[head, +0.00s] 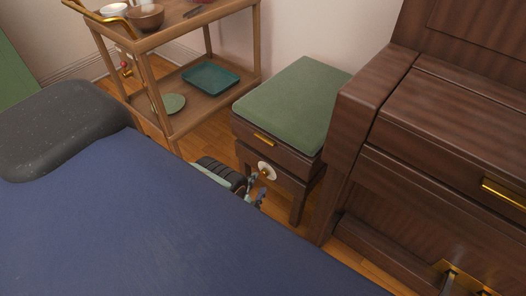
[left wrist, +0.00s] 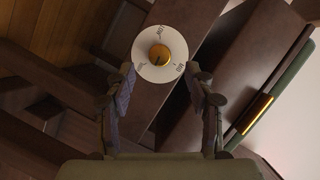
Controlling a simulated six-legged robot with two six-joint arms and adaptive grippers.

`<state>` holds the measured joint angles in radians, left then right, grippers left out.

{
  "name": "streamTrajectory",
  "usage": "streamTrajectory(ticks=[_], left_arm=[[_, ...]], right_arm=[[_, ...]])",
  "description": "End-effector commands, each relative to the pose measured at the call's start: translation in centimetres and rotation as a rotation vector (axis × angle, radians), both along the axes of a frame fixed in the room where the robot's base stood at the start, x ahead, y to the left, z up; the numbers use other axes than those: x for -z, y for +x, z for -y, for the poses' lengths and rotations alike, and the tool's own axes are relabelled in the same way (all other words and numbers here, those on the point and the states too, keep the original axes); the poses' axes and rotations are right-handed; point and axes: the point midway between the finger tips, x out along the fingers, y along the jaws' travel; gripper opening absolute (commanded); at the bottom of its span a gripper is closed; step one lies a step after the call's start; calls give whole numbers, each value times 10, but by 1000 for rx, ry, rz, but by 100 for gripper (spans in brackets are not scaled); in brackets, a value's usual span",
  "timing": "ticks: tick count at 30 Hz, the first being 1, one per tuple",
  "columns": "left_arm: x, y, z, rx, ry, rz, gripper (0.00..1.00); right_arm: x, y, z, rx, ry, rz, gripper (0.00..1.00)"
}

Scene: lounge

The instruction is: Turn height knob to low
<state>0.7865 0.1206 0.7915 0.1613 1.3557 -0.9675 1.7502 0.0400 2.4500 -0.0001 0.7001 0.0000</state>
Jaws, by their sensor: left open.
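The height knob is a gold knob (left wrist: 159,54) on a round white dial (left wrist: 147,70), on the side of the dark wooden piano stool (head: 277,159) with a green cushion (head: 296,101). In the head view the dial (head: 267,170) is partly covered by my left gripper (head: 259,184). In the left wrist view my left gripper (left wrist: 160,73) is open, its fingertips on either side of the dial's lower part, with nothing held. I cannot tell whether they touch it. My right gripper is not in view.
A dark wooden piano (head: 440,110) stands close to the right of the stool. A wooden trolley (head: 152,62) with bowls, a teal tray (head: 210,78) and a green plate (head: 173,103) stands to the left. Wooden floor shows between trolley and stool.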

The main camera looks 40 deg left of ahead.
Motion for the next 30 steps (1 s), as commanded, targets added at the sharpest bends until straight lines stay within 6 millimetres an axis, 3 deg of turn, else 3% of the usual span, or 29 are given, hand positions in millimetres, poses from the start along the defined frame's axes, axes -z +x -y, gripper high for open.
streamTrajectory(ticks=[3, 9, 21, 30], left_arm=[[6, 20, -5, 1, 1, 3, 54], [10, 39, -9, 2, 0, 0, 54], [9, 45, -10, 4, -2, 1, 53], [9, 44, -10, 4, -2, -1, 28]], right_arm=[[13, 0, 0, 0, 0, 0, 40], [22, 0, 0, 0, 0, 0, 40], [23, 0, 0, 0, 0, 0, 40], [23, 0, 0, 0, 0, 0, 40]])
